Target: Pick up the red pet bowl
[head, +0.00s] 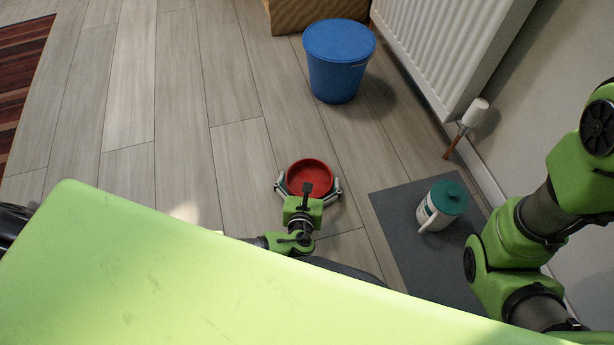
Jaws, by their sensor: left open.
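The red pet bowl (310,174) sits on the wood floor near the middle of the head view. It is round and shallow, with its open side up. My left gripper (308,183) is low over the bowl's near side, with its fingers spread to the left and right of the bowl. It is open, and I cannot tell whether a finger touches the rim. The gripper body hides the bowl's near edge. My right arm stands at the right, but its gripper is out of view.
A blue lidded bucket (337,80) stands behind the bowl. A white jug with a green lid (443,205) stands on a grey mat (403,215) at right. A white radiator (450,45) lines the wall. A striped rug (18,75) lies far left. Left floor is clear.

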